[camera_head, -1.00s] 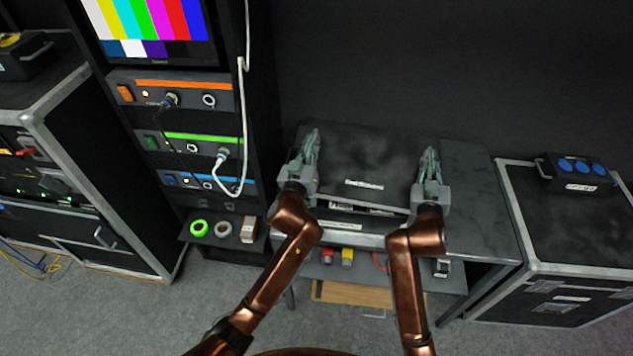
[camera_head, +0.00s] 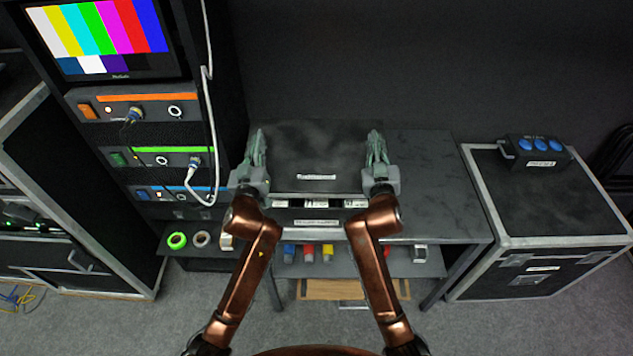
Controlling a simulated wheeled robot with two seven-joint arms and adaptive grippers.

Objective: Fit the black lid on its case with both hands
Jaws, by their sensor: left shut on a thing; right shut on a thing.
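The black lid (camera_head: 318,158) is a wide dark panel with a white label near its front edge. My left gripper (camera_head: 257,150) is shut on the lid's left side and my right gripper (camera_head: 376,150) is shut on its right side. The lid looks roughly level and stands over the case (camera_head: 305,222), whose dark front wall carries a label. A gap shows between the lid's front edge and the case front, with white-labelled contents visible inside. The lid hides the back of the case. I cannot tell whether the lid touches the case.
The case stands on a dark table (camera_head: 440,190) with free room to the right. A shelf below holds several coloured items. An equipment rack (camera_head: 150,120) with a hanging white cable (camera_head: 208,110) stands left. A flight case (camera_head: 545,205) with a blue-socketed box (camera_head: 537,153) stands right.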

